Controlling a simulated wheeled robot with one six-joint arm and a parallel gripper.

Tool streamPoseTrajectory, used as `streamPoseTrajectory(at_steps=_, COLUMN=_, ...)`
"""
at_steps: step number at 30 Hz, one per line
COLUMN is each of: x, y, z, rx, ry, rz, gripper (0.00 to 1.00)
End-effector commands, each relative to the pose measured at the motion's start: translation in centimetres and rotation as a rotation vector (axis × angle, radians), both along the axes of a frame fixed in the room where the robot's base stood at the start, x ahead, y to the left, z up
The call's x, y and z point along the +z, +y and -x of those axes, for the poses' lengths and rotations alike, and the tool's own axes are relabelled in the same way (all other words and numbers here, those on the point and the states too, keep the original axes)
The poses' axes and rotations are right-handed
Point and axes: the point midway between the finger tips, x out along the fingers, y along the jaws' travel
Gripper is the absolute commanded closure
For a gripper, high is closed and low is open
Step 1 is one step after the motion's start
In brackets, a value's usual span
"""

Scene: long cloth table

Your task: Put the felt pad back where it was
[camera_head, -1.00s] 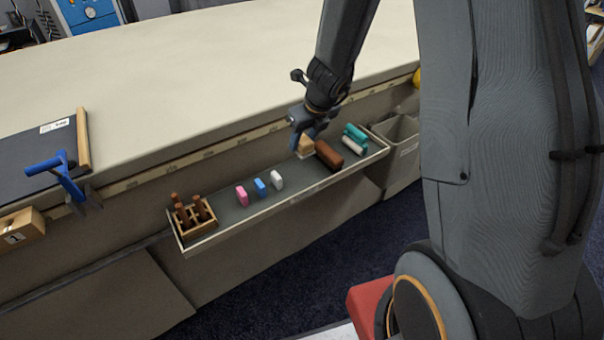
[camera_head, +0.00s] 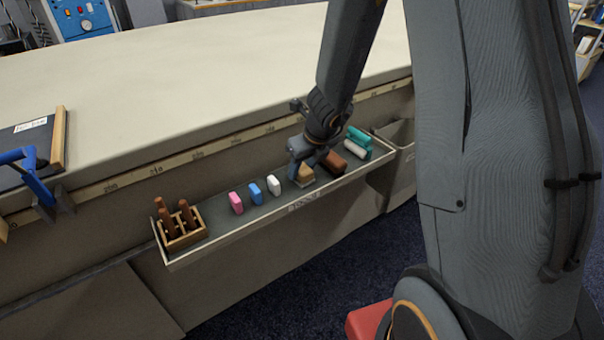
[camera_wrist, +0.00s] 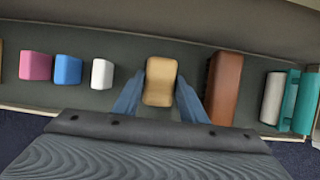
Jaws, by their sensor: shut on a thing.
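The felt pad, a tan block with rounded ends (camera_head: 303,181), is between the fingers of my gripper (camera_head: 304,172). In the wrist view the pad (camera_wrist: 161,82) sits upright in the picture between the two blue fingers (camera_wrist: 160,100), which close on its sides. It is at the tray (camera_head: 250,222), in the gap between a white block (camera_head: 274,185) and a brown block (camera_head: 333,162). It appears apart from both. I cannot tell whether its underside touches the tray floor.
Blue (camera_head: 255,193) and pink (camera_head: 236,202) blocks stand left of the white one. A wooden holder (camera_head: 184,238) with brown-handled tools is at the tray's left end. A white roll (camera_head: 356,152) and teal piece (camera_head: 360,137) lie at the right.

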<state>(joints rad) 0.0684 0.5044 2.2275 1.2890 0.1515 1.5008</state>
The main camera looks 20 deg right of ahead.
Motion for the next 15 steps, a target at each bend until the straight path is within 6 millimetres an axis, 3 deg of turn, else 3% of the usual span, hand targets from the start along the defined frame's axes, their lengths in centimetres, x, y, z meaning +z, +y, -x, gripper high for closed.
streamPoseTrajectory(at_steps=13, x=-0.5, y=0.0, z=-0.04, rx=-0.001, ry=-0.001, rz=-0.001, gripper=0.9)
streamPoseTrajectory(at_steps=14, x=-0.54, y=0.0, z=-0.03, rx=-0.001, ry=-0.001, rz=-0.001, gripper=0.6)
streamPoseTrajectory(at_steps=15, x=-0.48, y=0.01, z=-0.01, rx=-0.001, ry=-0.001, rz=-0.001, gripper=0.53)
